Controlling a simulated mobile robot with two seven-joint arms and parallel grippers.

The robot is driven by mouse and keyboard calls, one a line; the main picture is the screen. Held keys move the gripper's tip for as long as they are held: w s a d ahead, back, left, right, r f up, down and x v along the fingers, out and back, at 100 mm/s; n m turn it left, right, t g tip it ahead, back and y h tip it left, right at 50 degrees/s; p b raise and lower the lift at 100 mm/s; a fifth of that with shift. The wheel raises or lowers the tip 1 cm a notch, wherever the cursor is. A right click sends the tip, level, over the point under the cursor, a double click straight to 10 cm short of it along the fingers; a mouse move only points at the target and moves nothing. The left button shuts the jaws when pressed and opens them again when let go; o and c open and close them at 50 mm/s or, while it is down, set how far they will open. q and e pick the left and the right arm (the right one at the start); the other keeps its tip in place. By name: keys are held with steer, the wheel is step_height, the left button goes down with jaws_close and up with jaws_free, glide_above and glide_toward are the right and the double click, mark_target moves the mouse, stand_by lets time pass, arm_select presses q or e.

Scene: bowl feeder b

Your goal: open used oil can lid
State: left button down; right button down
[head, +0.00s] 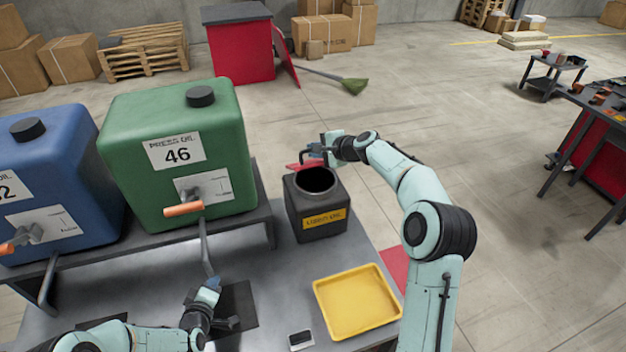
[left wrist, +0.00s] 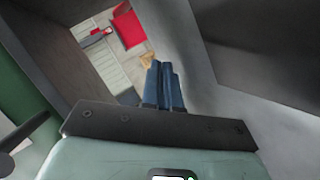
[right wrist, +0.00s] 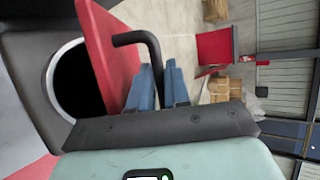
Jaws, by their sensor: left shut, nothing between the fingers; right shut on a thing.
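The used oil can (head: 303,222) is a black square can with a yellow label, standing on the grey bench. Its round mouth is uncovered in the head view. The red lid (head: 296,166) stands tilted up at the far side of the mouth; it shows large in the right wrist view (right wrist: 98,40). My right gripper (head: 316,153) is shut on the black bent lid handle (right wrist: 137,38), beside the lid; the exact contact is partly hidden. My left gripper (head: 214,282) is shut and empty, low over the bench in front of the green tank. Its closed blue fingers show in the left wrist view (left wrist: 163,80).
A green oil tank (head: 130,140) and a blue one (head: 60,165) stand on a raised rack at left, with orange-handled taps. A yellow tray (head: 322,300) lies on the bench at front right. A small dark device (head: 300,340) lies near the tray.

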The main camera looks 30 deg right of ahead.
arm_select(q)
steer(key=s+d+r+n+t+h, duration=0.1)
steer(key=d+r+n+t, duration=0.2)
steer(key=d, duration=0.4)
steer(key=d+r+n+h, duration=0.1)
steer(key=d+r+n, duration=0.2)
steer(key=d+n, duration=0.35)
steer(key=s+d+r+n+t+h, duration=0.1)
steer(key=d+r+n+t, duration=0.15)
steer(key=d, duration=0.65)
steer(key=s+d+r+n+t+y, duration=0.1)
steer(key=s+d+r+n+y, duration=0.15)
steer(key=d+n, duration=0.4)
steer(key=s+d+r+n+t+y, duration=0.1)
steer(key=s+d+r+n+y, duration=0.2)
steer(key=n, duration=0.6)
steer(key=w+r, duration=0.1)
steer(key=w, duration=0.2)
steer(key=w+d+r, duration=0.1)
steer(key=w, duration=0.2)
steer(key=w+d+r, duration=0.1)
steer(key=w+r, duration=0.1)
steer(key=w, duration=0.2)
steer(key=shift+w+d, duration=0.1)
steer(key=shift+d, duration=0.1)
steer(key=shift+w+r+h, duration=0.3)
steer(key=shift+r+h, duration=0.05)
steer(key=shift+r, duration=0.1)
